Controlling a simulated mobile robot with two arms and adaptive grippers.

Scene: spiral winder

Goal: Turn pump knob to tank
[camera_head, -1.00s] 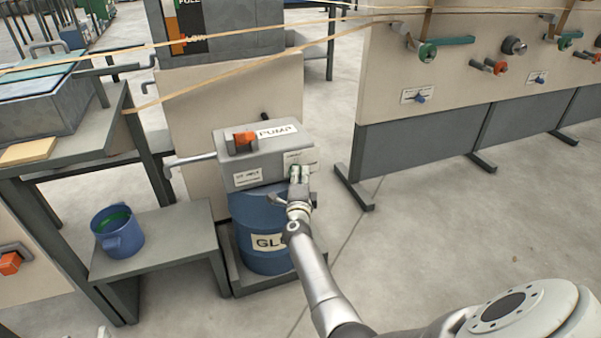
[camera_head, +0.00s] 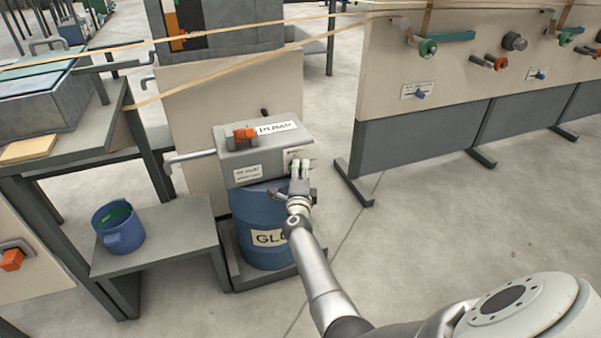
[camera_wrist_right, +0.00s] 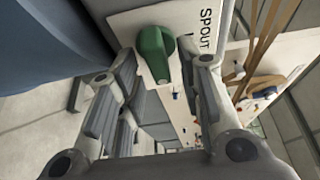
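The grey pump box (camera_head: 228,160) sits on a blue drum (camera_head: 262,210). An orange handle (camera_head: 243,133) is on its top beside the PUMP label. My right gripper (camera_head: 300,168) is at the box's right front, over its small plate. In the right wrist view, a green knob (camera_wrist_right: 155,52) stands on a white plate (camera_wrist_right: 202,12) that reads SPOUT. The open fingers of my right gripper (camera_wrist_right: 158,66) are on either side of the knob; the right finger looks close to it, but I cannot tell whether it touches. The head view hides this knob. My left gripper is out of view.
A low grey stand (camera_head: 175,238) with a blue jug (camera_head: 118,228) is left of the drum. A long panel (camera_head: 400,100) with knobs and valves stands at the right. Tan bands (camera_head: 225,77) cross above the box. The floor at right is clear.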

